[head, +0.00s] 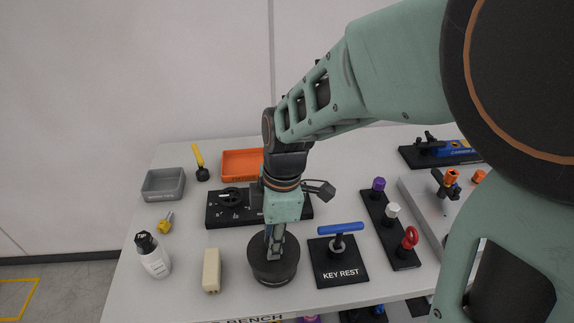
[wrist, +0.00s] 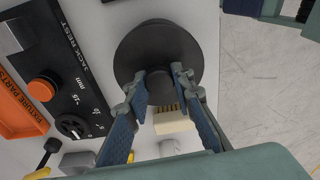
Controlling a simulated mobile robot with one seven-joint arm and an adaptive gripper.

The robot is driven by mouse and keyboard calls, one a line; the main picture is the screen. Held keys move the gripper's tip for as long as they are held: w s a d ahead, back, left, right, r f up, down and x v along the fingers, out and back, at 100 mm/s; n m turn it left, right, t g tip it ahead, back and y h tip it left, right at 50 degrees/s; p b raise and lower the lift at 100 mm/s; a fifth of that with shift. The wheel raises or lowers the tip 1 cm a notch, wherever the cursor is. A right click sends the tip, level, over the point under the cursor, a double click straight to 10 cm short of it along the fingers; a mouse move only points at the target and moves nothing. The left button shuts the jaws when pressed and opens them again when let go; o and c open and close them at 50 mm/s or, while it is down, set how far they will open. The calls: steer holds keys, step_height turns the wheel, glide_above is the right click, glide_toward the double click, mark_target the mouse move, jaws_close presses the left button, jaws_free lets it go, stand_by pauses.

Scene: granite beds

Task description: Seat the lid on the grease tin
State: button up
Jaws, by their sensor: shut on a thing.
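The lid (head: 257,257) is a dark round disc near the bench's front edge, with a raised knob at its centre. The wrist view also shows the lid (wrist: 140,45) from above, filling the space beyond the fingertips. My gripper (head: 275,250) points down over it; in the wrist view my gripper (wrist: 161,80) has its fingers on both sides of the knob, shut on it. The grease tin is beneath the lid, with a dark side wall (head: 273,281) showing at the front. I cannot tell whether a gap is left between lid and tin.
Close to the left stands a beige block (head: 211,270), then a white bottle (head: 152,255). To the right is the key rest (head: 343,272) with a blue T-handle (head: 340,228). Behind are a black panel (head: 222,208) and an orange tray (head: 241,160).

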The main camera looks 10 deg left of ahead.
steer(key=shift+f+b, duration=0.7)
steer(key=shift+f, duration=0.1)
stand_by(0.5)
steer(key=o, duration=1.1)
steer(key=r, duration=0.7)
steer(key=shift+w+d+r, duration=0.1)
steer(key=shift+d+r, duration=0.2)
steer(key=shift+d, duration=0.1)
steer(key=shift+f, duration=0.15)
